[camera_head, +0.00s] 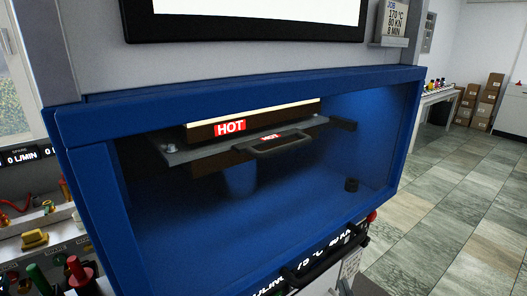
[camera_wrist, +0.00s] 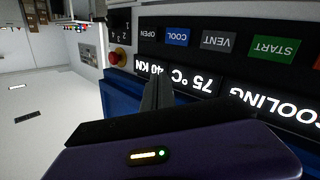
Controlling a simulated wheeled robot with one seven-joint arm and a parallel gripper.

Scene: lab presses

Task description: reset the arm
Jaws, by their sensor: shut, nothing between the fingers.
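My gripper (camera_wrist: 158,88) shows in the wrist view, its two grey fingers shut together and empty. Its dark purple body with a small lit strip fills the lower part of that view. The fingers are in front of the press's control panel (camera_wrist: 190,62), near the display reading COOLING, 75 °C, 40 KN; whether they touch it I cannot tell. I cannot make out the gripper in the head view.
The blue press (camera_head: 250,95) has an open front, with platens marked HOT (camera_head: 230,127) and a handle (camera_head: 280,145) inside. A red stop button (camera_wrist: 117,57) sits beside the panel buttons. A bench (camera_head: 40,245) with fittings stands left. Tiled floor (camera_head: 450,200) is clear at right.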

